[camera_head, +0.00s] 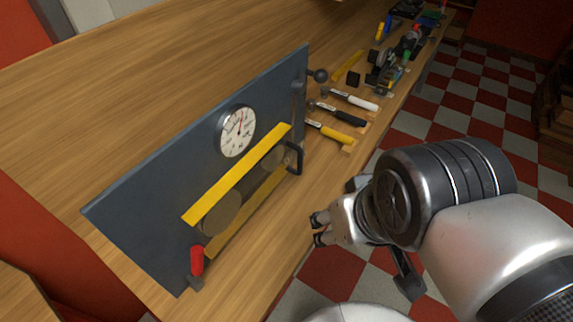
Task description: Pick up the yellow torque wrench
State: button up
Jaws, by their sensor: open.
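The yellow torque wrench (337,136) lies on the wooden bench, just right of the blue-grey panel. Its yellow handle points toward the bench's front edge, and its head end is close to the panel's edge. A black-handled wrench (347,116) and a white-handled wrench (361,101) lie beyond it in a row. My gripper (318,229) is open and empty. In the picture it is below the yellow wrench, close to the bench's front edge. Its exact height is hard to tell.
The upright blue-grey panel (150,215) carries a round gauge (237,130), yellow bars, a black handle and a red-handled lever (197,261). Several tools crowd the bench's far end. The wooden bench (130,85) is clear behind the panel. The checkered floor (455,120) is open at right.

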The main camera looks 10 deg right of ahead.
aim_at(349, 141)
jog(key=i+l+u, duration=0.3)
jog(key=l, duration=0.35)
jog(key=i+l+u, duration=0.15)
jog(key=i+l, duration=0.15)
jog(key=i+l+u, duration=0.15)
jog(key=l, duration=0.3)
jog(key=i+l+u, duration=0.15)
jog(key=l, duration=0.25)
jog(key=i+l+u, duration=0.15)
jog(key=l, duration=0.25)
